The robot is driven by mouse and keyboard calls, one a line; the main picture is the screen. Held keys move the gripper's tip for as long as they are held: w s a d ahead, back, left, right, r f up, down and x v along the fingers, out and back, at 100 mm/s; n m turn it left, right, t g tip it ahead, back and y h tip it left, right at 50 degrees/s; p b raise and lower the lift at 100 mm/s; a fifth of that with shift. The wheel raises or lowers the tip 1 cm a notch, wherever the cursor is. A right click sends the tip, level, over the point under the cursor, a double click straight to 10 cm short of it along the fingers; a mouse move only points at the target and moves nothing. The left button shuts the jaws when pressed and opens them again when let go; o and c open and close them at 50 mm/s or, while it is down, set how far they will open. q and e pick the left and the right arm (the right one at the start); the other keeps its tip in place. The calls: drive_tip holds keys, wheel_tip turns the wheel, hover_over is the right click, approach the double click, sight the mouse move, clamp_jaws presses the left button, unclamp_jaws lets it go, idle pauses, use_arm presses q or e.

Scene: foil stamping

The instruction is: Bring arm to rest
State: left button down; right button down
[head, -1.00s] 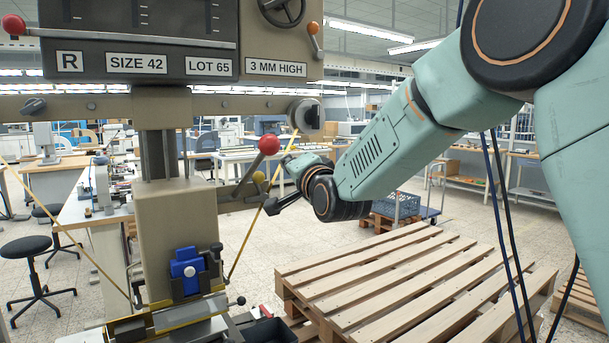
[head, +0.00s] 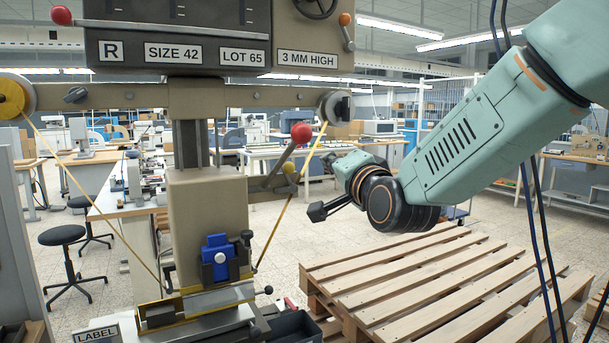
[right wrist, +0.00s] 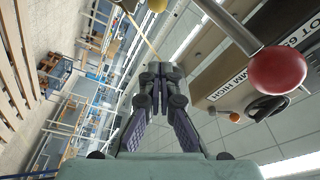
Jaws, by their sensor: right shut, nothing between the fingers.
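My right arm comes in from the upper right in the head view. Its gripper (head: 318,211) points left, just to the right of the stamping press (head: 205,215) and below the red-knobbed lever (head: 301,132). The red knob (right wrist: 277,70) shows large at the upper right there. My left gripper is in neither view.
A wooden pallet (head: 430,278) lies on the floor below my right arm. A yellow foil strip (head: 290,205) runs slantwise down from the press's right roller (head: 334,106). A blue block (head: 218,258) sits low on the press. A black stool (head: 62,236) stands at left.

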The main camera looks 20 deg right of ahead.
drive_tip(key=shift+d, duration=0.1)
drive_tip(key=s+a+f+n+g+b, duration=0.1)
drive_tip(key=s+f+n+g, duration=0.25)
drive_tip(key=f, duration=0.95)
drive_tip(key=s+a+f+n+g+b, duration=0.2)
drive_tip(key=s+f+n+g, duration=0.15)
drive_tip(key=f, duration=0.95)
drive_tip(key=s+a+f+n+g+b, duration=0.1)
drive_tip(key=s+f+n+g, duration=0.3)
drive_tip(key=f, duration=0.9)
drive_tip(key=s+f+g+b, duration=0.3)
drive_tip(key=s+f+g, duration=0.1)
drive_tip(key=s+f, duration=1)
drive_tip(key=s+a+f+n+g+b, duration=0.1)
drive_tip(key=s+f+g+b, duration=0.2)
drive_tip(key=s+f, duration=1.1)
drive_tip(key=s+g, duration=0.1)
drive_tip(key=s, duration=0.3)
drive_tip(key=shift+s+b, duration=0.4)
drive_tip(key=shift+r, duration=0.1)
